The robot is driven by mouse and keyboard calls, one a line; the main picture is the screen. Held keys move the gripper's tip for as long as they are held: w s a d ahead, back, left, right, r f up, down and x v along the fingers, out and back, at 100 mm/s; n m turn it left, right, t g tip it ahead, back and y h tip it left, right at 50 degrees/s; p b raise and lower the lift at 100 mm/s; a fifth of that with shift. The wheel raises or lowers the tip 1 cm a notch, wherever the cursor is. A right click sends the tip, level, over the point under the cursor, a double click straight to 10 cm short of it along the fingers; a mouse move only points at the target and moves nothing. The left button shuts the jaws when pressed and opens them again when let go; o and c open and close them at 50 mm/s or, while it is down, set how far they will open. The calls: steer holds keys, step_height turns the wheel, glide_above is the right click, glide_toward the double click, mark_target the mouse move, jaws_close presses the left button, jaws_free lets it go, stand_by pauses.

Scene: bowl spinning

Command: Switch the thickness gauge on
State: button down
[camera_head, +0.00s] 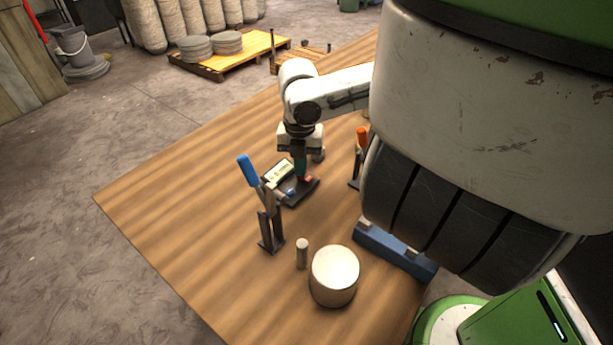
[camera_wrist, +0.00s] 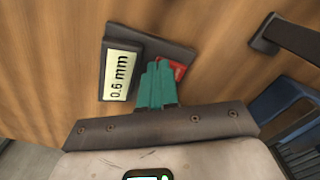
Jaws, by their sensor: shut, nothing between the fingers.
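The thickness gauge (camera_head: 299,192) is a dark, flat device on the wooden table, with a pale display and a red button (camera_head: 308,179). In the wrist view the gauge (camera_wrist: 185,53) shows its display (camera_wrist: 118,74) reading "0.6 mm". The red button (camera_wrist: 179,71) is partly hidden behind my fingertips. My gripper (camera_head: 301,174) points down over the button end of the gauge. Its teal fingers (camera_wrist: 158,70) are together, with nothing between them, and overlap the button's edge in the wrist view. I cannot tell whether they touch it.
A blue-handled clamp (camera_head: 247,170) stands left of the gauge, and an orange-handled one (camera_head: 361,138) stands to its right. A small cylinder (camera_head: 302,254), a large pale cylinder (camera_head: 334,276) and a blue block (camera_head: 390,248) are nearer. The table's left side is clear.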

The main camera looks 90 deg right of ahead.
step_height(320, 180, up, 7)
steer(key=p, duration=0.7)
stand_by(0.7)
